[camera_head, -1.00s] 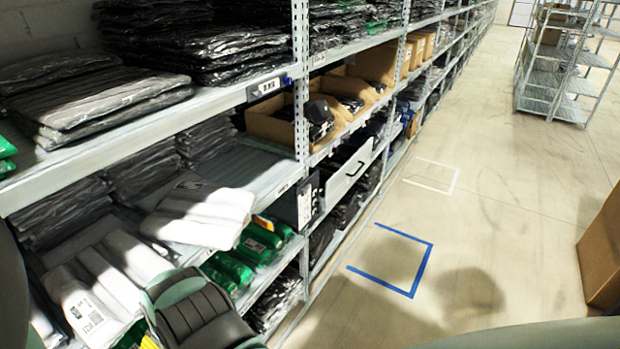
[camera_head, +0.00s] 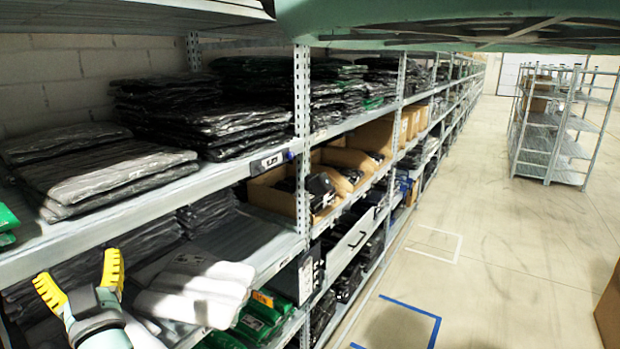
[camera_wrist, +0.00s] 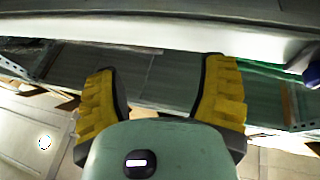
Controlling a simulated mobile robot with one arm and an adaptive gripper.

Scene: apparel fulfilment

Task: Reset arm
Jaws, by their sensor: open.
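My gripper (camera_head: 79,279) shows at the lower left of the head view, with its two yellow fingers spread apart and nothing between them. It is in front of the shelf rack, beside a stack of white bagged garments (camera_head: 196,290). In the wrist view, the yellow fingers (camera_wrist: 160,95) stand wide apart, with a grey shelf surface (camera_wrist: 165,75) beyond them and no item held.
The rack holds dark bagged garments (camera_head: 105,170), open cardboard boxes (camera_head: 275,196) and green bags (camera_head: 262,318). A metal upright (camera_head: 301,140) stands right of my gripper.

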